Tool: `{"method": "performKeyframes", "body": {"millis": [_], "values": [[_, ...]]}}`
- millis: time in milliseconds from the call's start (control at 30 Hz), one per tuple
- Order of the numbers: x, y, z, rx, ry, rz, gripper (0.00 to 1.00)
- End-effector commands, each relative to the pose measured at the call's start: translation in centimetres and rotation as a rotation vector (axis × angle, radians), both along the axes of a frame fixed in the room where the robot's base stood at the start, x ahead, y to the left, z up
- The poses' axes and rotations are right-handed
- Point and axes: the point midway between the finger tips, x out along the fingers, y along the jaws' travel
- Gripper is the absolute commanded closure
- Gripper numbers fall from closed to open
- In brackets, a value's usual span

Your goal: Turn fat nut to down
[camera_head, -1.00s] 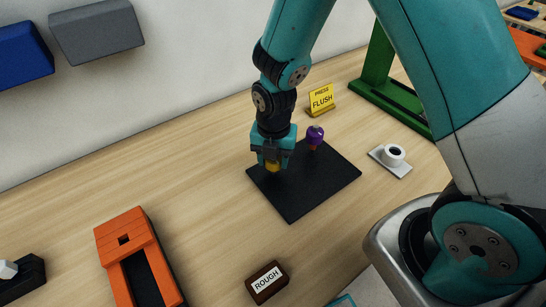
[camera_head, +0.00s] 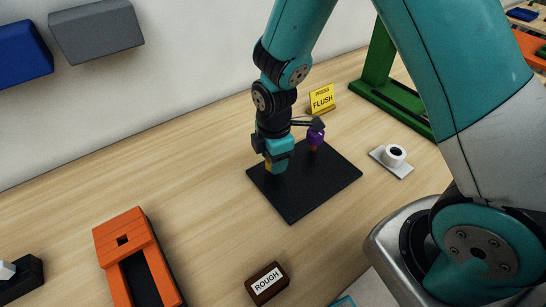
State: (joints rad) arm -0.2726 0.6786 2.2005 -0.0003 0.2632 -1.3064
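A black square board (camera_head: 305,195) lies on the wooden table. A yellow piece (camera_head: 268,165), seemingly the fat nut, is at its left corner, mostly hidden by my gripper. My gripper (camera_head: 274,165) points down at this corner, with its fingers around the yellow piece; it looks shut on it, though the contact is partly hidden. A purple knob-like piece (camera_head: 315,138) on an orange-brown base stands upright near the board's back edge, beside my gripper. A dark part of my wrist reaches across just above the purple piece.
A yellow "PRESS FLUSH" sign (camera_head: 322,99) stands behind the board. A "ROUGH" block (camera_head: 267,283) and an orange fixture (camera_head: 125,235) are in front and left.

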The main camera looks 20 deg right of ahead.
Motion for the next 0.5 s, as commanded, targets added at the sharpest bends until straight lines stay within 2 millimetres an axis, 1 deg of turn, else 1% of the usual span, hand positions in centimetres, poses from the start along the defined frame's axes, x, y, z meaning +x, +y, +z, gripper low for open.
{"method": "performKeyframes", "body": {"millis": [500], "values": [[0.17,-0.01,0.2,0.0,-0.005,-0.489,0.78]]}}
